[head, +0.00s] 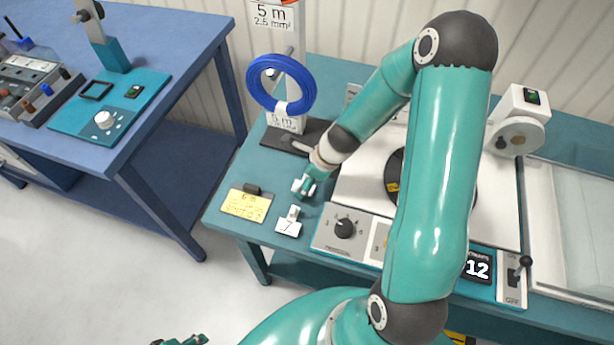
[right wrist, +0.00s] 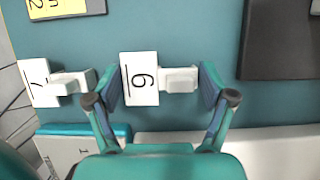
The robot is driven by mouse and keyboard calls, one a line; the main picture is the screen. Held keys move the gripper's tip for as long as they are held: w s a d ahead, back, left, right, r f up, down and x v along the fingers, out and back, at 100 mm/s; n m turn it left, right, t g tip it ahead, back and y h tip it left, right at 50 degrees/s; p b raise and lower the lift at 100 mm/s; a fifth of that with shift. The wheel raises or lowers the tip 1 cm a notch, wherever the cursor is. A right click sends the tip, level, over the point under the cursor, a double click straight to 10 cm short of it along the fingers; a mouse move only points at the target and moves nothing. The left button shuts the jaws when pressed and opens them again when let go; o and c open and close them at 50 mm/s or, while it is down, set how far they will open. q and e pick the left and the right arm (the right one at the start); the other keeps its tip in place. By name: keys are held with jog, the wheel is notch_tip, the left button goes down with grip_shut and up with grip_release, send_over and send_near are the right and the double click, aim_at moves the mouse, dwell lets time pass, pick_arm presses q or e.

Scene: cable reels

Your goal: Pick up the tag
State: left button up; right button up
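A white tag (right wrist: 138,78) with an underlined digit, 6 or 9, and a pale raised grip lies on the teal table. My right gripper (right wrist: 160,92) is open, with one finger on each side of this tag; I cannot tell whether they touch it. In the head view the tag is partly hidden under my right gripper (head: 305,187). A second white tag marked 7 (head: 289,222) lies just in front; it also shows in the right wrist view (right wrist: 40,84). Only part of my left gripper (head: 181,341) shows at the bottom edge.
A yellow note (head: 245,204) with a dark clip lies left of the tags. A stand with a blue cable coil (head: 281,84) rises behind. A machine with a knob (head: 345,228) and a 12 display is close on the right. Another bench (head: 150,150) stands left, across a floor gap.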

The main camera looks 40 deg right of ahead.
jog(key=shift+c, duration=1.2)
jog(key=shift+r, duration=0.1)
notch_tip(320, 180, up, 6)
jog(key=p, duration=0.5)
jog(key=shift+f, duration=0.2)
notch_tip(320, 180, up, 3)
jog(key=shift+f+p, duration=0.2)
jog(key=shift+p, duration=0.65)
jog(key=shift+b, duration=0.55)
jog(key=shift+r, duration=0.85)
